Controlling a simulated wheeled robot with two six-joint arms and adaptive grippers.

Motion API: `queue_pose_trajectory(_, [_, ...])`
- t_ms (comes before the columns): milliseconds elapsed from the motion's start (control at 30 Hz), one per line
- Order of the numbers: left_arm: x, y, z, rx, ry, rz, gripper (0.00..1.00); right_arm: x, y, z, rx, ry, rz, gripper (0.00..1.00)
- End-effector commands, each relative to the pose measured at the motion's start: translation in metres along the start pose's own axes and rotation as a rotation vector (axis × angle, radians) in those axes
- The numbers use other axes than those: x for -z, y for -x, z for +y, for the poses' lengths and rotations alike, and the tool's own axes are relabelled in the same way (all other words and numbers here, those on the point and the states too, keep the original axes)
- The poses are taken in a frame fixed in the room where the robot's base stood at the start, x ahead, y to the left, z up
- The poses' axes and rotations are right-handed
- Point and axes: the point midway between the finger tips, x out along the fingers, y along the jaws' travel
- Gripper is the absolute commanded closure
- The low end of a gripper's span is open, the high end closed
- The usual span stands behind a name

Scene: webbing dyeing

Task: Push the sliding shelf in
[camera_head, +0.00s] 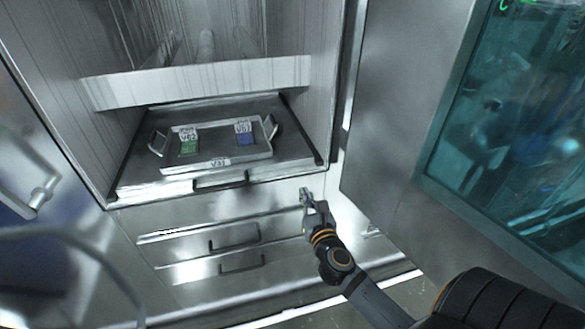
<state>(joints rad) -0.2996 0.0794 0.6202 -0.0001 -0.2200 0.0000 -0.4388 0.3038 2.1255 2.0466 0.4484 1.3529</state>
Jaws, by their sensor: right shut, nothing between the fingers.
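The sliding shelf (131,185) is a flat metal shelf low inside a steel cabinet, with a dark handle (220,181) on its front edge. A metal tray (217,164) with side handles stands on it. My right gripper (306,194) is shut and empty. It shows just below and to the right of the shelf's front right corner; I cannot tell whether it touches the cabinet front. My left gripper is not in view.
Drawers with dark handles (234,237) lie below the shelf. A steel door (395,110) with a teal window (515,130) stands open at the right. A metal crossbar (200,83) spans the cabinet above the tray. A metal latch handle (40,195) is at the far left.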

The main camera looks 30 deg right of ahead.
Motion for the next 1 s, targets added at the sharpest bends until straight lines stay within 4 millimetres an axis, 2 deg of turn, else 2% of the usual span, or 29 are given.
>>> queue_pose_trajectory(200, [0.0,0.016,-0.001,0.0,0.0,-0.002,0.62,-0.005,-0.047,0.0,0.001,0.001,-0.003,1.0])
queue_pose_trajectory(500, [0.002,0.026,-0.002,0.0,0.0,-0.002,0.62,-0.004,-0.106,0.0,0.001,0.002,-0.003,1.0])
queue_pose_trajectory(700, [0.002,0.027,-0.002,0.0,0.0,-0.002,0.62,-0.002,-0.125,0.0,0.0,0.002,-0.002,1.0])
queue_pose_trajectory(1000, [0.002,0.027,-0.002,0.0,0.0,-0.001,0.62,-0.001,-0.127,0.0,0.0,0.003,-0.001,1.0])
